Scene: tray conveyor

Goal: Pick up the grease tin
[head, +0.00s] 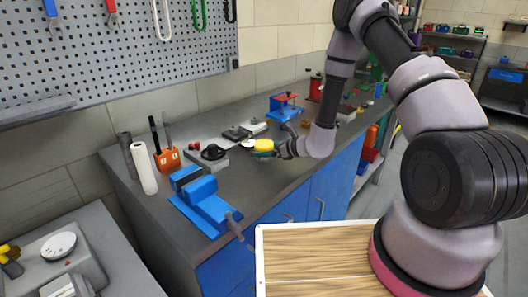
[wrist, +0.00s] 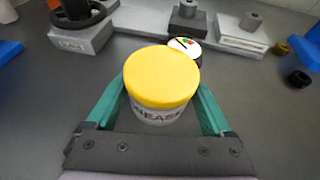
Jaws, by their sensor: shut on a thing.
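The grease tin (wrist: 160,80) has a yellow lid and a pale side with dark lettering, partly readable as "GREASE", in the wrist view. My gripper (wrist: 163,95) has its green fingers on both sides of the tin and is shut on it. The tin stands upright between the fingers. In the head view the yellow lid of the tin (head: 264,145) shows above the grey bench, at the end of my gripper (head: 268,153). I cannot tell whether the tin touches the bench top.
A round dial gauge (wrist: 185,47) lies just behind the tin. Grey blocks (wrist: 240,35) stand farther back, and a block with a black ring (wrist: 82,35) is at the left. A blue vise (head: 205,205) stands at the bench's front left.

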